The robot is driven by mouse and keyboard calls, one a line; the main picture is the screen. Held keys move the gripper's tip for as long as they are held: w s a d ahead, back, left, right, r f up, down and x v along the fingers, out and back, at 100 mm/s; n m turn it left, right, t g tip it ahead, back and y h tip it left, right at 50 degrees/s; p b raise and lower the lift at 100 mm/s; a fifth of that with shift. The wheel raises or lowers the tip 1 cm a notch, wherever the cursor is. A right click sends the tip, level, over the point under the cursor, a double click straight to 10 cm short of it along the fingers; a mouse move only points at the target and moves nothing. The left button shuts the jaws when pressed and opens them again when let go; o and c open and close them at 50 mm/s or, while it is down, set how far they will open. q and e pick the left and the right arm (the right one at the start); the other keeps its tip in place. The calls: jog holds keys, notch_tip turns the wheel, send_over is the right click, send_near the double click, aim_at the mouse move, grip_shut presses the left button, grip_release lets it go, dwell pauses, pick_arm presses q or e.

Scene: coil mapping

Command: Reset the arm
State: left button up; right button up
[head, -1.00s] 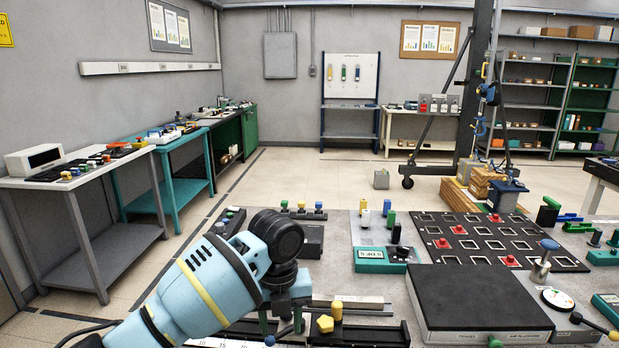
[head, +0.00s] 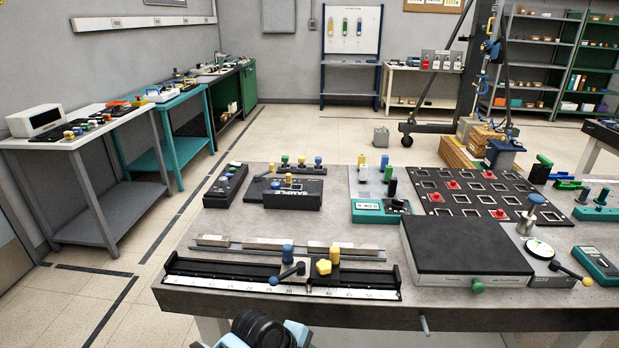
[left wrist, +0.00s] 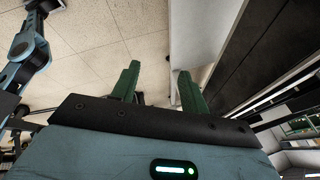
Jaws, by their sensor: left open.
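My left gripper (left wrist: 160,84) shows in the left wrist view with its two green fingers apart and nothing between them. Pale floor and part of a dark structure show beyond the fingers. In the head view only a dark round joint and light blue parts of my arm (head: 264,330) show at the bottom edge, below the front edge of the workbench (head: 440,312). The left gripper itself is outside the head view. A light blue arm part (left wrist: 28,45) shows at the left of the left wrist view. My right gripper is not seen.
The workbench carries a black ruled rail (head: 345,291) near its front edge, a dark flat plate (head: 466,243), a black sample block (head: 292,197) and a slotted board (head: 470,192). Side tables (head: 60,143) stand at the left. Open floor (head: 160,240) lies between.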

pick_arm(q)
jog(key=s+a+f+n+t+p, duration=0.1)
jog(key=s+a+f+n+t, duration=0.1)
jog(key=s+a+f+n, duration=0.4)
jog(key=s+a+f+n+t, duration=0.2)
jog(key=s+f+n, duration=0.2)
jog(key=s+n, duration=0.4)
jog(key=s+a+r+n+t+y+p, duration=0.1)
jog(key=s+a+n+t+y, duration=0.1)
jog(key=s+a+n, duration=0.5)
jog(key=s+a+y, duration=0.1)
jog(key=s+a, duration=0.3)
jog(key=s, duration=0.5)
jog(key=shift+a+r+t, duration=0.25)
jog(key=shift+a+t, duration=0.15)
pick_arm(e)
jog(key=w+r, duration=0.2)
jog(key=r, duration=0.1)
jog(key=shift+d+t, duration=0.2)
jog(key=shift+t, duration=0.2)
